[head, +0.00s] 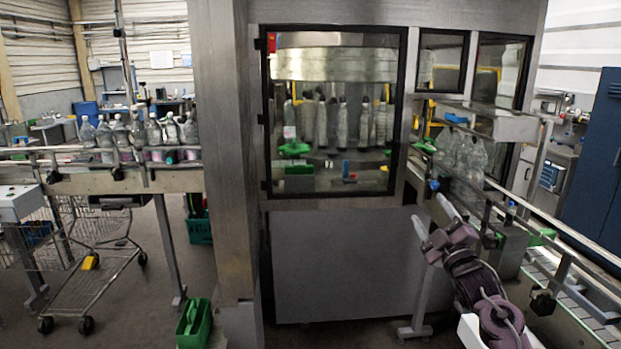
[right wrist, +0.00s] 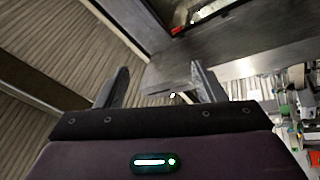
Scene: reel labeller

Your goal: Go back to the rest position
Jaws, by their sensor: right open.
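My right gripper (head: 433,216) is raised in front of the labelling machine (head: 350,262), beside the right-hand conveyor. It is open, and I see nothing between its fingers. The right wrist view also shows the right gripper (right wrist: 160,85) with its two dark fingers apart, against the ceiling and the machine's upper frame. My left gripper is in neither view.
Clear bottles (head: 462,155) stand on the right conveyor (head: 575,300), and more bottles (head: 150,132) stand on the left conveyor (head: 140,180). A wire cart (head: 95,262) and a green crate (head: 195,325) are on the floor at left. A blue cabinet (head: 595,170) stands at far right.

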